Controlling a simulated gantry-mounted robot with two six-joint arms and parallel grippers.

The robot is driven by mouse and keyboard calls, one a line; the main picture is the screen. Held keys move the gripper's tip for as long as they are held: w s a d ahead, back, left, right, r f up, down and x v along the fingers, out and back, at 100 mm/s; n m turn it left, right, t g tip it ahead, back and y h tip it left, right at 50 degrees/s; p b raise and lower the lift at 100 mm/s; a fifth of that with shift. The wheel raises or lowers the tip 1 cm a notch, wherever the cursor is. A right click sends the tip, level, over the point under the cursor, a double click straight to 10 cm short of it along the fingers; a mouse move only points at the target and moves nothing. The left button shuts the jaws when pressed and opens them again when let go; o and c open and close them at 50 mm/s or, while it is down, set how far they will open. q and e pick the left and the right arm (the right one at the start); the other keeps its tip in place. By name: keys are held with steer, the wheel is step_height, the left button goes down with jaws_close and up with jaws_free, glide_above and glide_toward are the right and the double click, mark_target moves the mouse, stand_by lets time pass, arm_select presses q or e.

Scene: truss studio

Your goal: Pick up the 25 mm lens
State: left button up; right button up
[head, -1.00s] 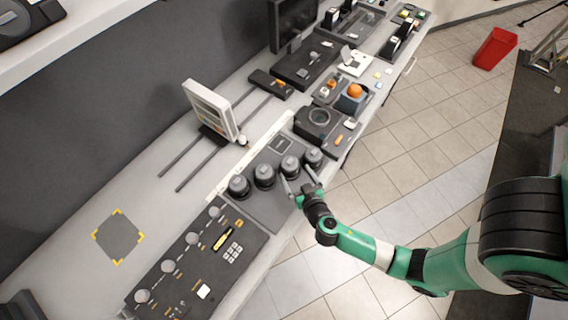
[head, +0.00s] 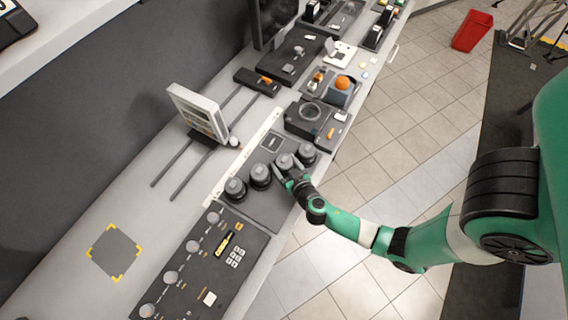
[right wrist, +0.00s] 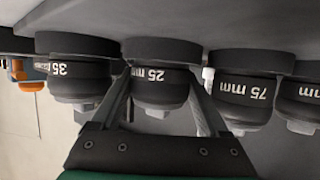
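The 25 mm lens (right wrist: 160,90) is a dark cylinder with white "25 mm" lettering, upside down in the right wrist view. In the head view it is the third from the left in the row of lenses (head: 284,161), seated on the dark lens board (head: 268,206). My right gripper (head: 288,171) is at this lens. In the right wrist view the fingers of my right gripper (right wrist: 162,80) stand open on either side of it, tips close to its sides; whether they touch cannot be told. My left gripper is out of view.
The 35 mm lens (right wrist: 75,80) and the 75 mm lens (right wrist: 243,90) stand close on either side. A control panel (head: 205,262) lies to the left, a device with a round dial (head: 313,112) to the right. A small screen (head: 199,113) stands behind. Floor is clear in front.

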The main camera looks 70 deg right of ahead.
mark_target(284, 157)
jaws_close()
steer(key=shift+r, duration=0.1)
steer(key=shift+r+p, duration=0.35)
steer(key=shift+r, duration=0.2)
step_height(284, 157, up, 3)
steer(key=shift+s+f+p, duration=0.1)
steer(key=shift+s+p, duration=0.05)
steer(key=shift+p, duration=0.6)
steer(key=s+a+r+p, duration=0.1)
steer(key=s+a+r, duration=0.1)
steer(key=s+r, duration=0.2)
steer(key=s+a+r, duration=0.2)
steer(key=s+r, duration=0.3)
steer(key=s, duration=0.4)
steer(key=shift+a+p, duration=0.25)
steer(key=shift+p, duration=0.1)
